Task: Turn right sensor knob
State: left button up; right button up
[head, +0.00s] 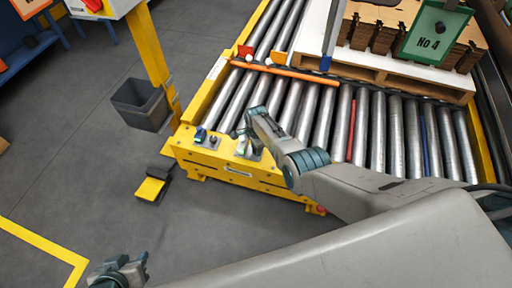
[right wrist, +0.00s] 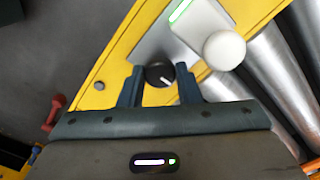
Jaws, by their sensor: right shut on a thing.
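My right gripper (right wrist: 158,78) is shut on a round black knob (right wrist: 160,75) with a white pointer line, one dark finger on each side of it. The knob sits on a grey plate on the yellow frame. A white ball-shaped part (right wrist: 224,50) on a white housing with a green light strip is beside the knob. My left gripper (head: 120,272) is low at the left, away from the panel; its jaws are unclear.
Another plate with a blue part (head: 200,133) is on the panel's left. Metal rollers (head: 364,125) lie behind, with an orange bar (head: 285,72) across them and a pallet (head: 395,75) farther back. A grey bin (head: 143,103) and a yellow-black pedal (head: 152,187) are on the floor.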

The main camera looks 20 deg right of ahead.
jog(key=shift+w, duration=0.1)
dwell(0.4)
jog(key=o, duration=1)
jog(key=shift+c, duration=0.2)
notch_tip(320, 180, up, 8)
jog(key=p, duration=0.4)
jog(key=shift+r, duration=0.1)
pick_arm(q)
jog(key=shift+s+a+r+g+y+p, duration=0.1)
jog(key=shift+s+a+g+y+p, duration=0.3)
jog(key=shift+a+g, duration=0.6)
jog(key=shift+s+a+g+y+p, duration=0.15)
jog(key=shift+s+a+g+y, duration=0.45)
jog(key=shift+a+g, duration=0.35)
pick_arm(e)
jog(key=shift+r, duration=1.35)
pick_arm(q)
jog(key=shift+d, duration=0.1)
pick_arm(e)
jog(key=shift+f, duration=0.1)
